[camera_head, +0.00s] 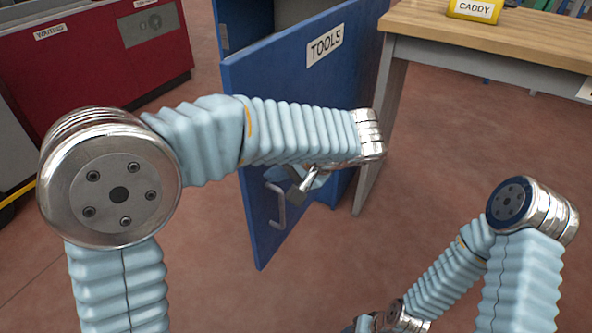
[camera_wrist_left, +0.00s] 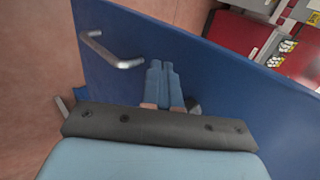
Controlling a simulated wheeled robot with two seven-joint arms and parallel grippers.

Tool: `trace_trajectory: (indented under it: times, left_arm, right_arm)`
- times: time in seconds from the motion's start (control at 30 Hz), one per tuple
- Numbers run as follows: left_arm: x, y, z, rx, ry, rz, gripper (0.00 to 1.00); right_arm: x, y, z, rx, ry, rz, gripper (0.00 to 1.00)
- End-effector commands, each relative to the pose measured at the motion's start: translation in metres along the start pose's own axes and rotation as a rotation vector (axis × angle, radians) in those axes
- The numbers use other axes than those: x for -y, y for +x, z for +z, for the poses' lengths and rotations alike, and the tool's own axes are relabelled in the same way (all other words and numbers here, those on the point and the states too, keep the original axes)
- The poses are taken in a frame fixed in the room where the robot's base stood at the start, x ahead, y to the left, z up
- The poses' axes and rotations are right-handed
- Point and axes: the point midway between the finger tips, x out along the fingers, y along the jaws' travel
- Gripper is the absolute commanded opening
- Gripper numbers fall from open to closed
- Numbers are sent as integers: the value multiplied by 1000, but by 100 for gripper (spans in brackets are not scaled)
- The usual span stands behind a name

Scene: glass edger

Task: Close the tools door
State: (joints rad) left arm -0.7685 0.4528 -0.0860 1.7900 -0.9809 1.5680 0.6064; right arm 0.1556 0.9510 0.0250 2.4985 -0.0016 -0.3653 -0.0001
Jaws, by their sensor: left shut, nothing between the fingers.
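The blue tools door (camera_head: 262,85) carries a white TOOLS label and stands open, angled out from the blue cabinet (camera_head: 232,12), part of whose inside shows behind it. A silver handle (camera_head: 278,207) is on the door's lower part; it also shows in the left wrist view (camera_wrist_left: 112,52). My left gripper (camera_head: 299,190) is in front of the door's outer face, close to the handle and to its right in the head view. In the left wrist view its fingers (camera_wrist_left: 165,82) are together and empty before the blue panel; I cannot tell whether they touch it. My right gripper is out of view.
A wooden-topped workbench (camera_head: 490,35) with a grey leg stands at the right, close to the cabinet, with a yellow caddy (camera_head: 474,9) on it. A red machine (camera_head: 95,55) stands at the left. The reddish floor (camera_head: 420,150) is clear between door and bench.

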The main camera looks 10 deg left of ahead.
Motion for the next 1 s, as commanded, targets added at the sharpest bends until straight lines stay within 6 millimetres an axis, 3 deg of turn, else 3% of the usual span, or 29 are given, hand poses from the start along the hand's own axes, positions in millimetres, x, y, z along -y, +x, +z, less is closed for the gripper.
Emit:
trace_trajectory:
  times: [0.2,0.73,0.87,1.0]
  left_arm:
    - [12,13,0,0,2,0,0]
    - [18,20,1,-8,10,0,0]
    - [32,36,2,-33,33,1,0]
    - [58,65,3,-84,78,1,0]
  right_arm:
    - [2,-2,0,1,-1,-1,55]
    - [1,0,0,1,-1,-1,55]
    - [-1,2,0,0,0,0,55]
    - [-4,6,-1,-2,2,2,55]
